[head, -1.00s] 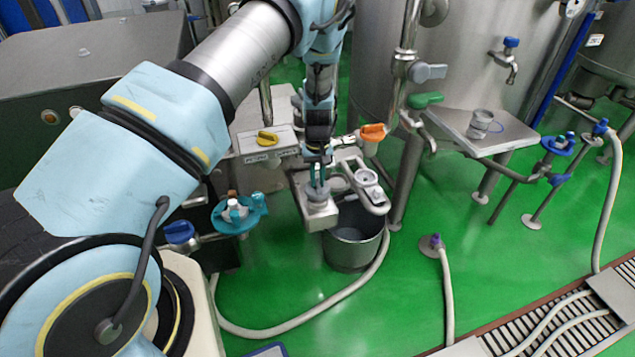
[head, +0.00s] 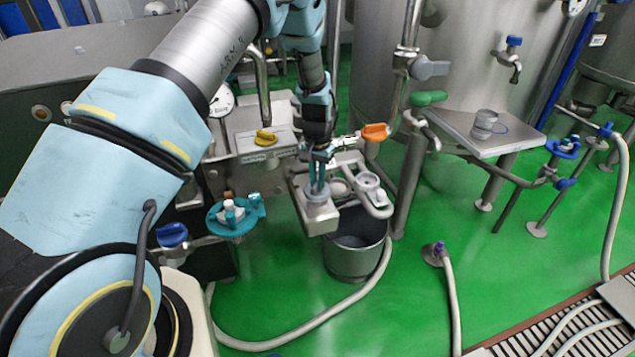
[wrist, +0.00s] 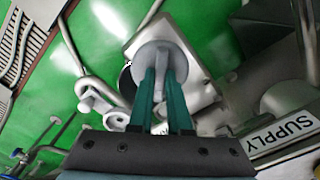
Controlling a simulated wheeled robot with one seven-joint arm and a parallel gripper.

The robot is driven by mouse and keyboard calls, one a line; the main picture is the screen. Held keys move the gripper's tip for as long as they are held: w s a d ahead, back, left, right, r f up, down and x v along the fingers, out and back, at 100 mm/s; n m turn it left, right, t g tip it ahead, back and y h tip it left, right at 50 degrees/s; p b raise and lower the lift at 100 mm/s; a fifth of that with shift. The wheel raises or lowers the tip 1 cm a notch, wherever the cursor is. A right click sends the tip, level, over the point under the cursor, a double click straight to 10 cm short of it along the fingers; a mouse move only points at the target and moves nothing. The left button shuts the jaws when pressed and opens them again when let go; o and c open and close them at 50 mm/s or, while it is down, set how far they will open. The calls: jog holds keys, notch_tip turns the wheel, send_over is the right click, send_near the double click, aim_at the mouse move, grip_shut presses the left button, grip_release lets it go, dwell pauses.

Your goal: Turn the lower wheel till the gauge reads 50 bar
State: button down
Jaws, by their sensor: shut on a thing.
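A round grey knob (head: 317,193) with a raised bar sits on a pale metal block (head: 320,217). It also shows in the wrist view (wrist: 157,55). My gripper (head: 318,180) points down at it from above, its teal fingers (wrist: 162,85) shut on the raised bar. A teal wheel (head: 235,215) with a white hub stands lower left of my gripper, apart from it. I cannot tell which of these is the lower wheel. A white dial gauge (head: 222,100) shows beside my arm at upper left, partly hidden. Its reading is too small to make out.
A steel bucket (head: 354,258) stands under the block, and a hose loops over the green floor. A blue knob (head: 172,235) is left of the teal wheel.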

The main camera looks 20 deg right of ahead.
aim_at(317, 182)
dwell(0.4)
jog(key=c, duration=0.9)
grip_release()
jog(key=shift+o, duration=0.2)
notch_tip(317, 182, up, 11)
jog(key=b, duration=0.2)
jog(key=shift+b, duration=0.3)
jog(key=shift+f, duration=0.1)
jog(key=a+r+n, duration=0.2)
jog(key=a+r, duration=0.2)
jog(key=a, duration=0.6)
jog(key=a+r+n, duration=0.2)
jog(key=a+r, duration=0.1)
jog(key=a, duration=0.6)
jog(key=s+a+r+n, duration=0.1)
jog(key=s+a+n, duration=0.1)
jog(key=s+a, duration=0.3)
jog(key=s+a+r+n+t, duration=0.1)
jog(key=s+a, duration=0.4)
jog(key=a, duration=0.7)
jog(key=shift+s+a+r+n+t, duration=0.3)
jog(key=shift+s+a+r+n, duration=0.1)
jog(key=shift+r+n, duration=0.5)
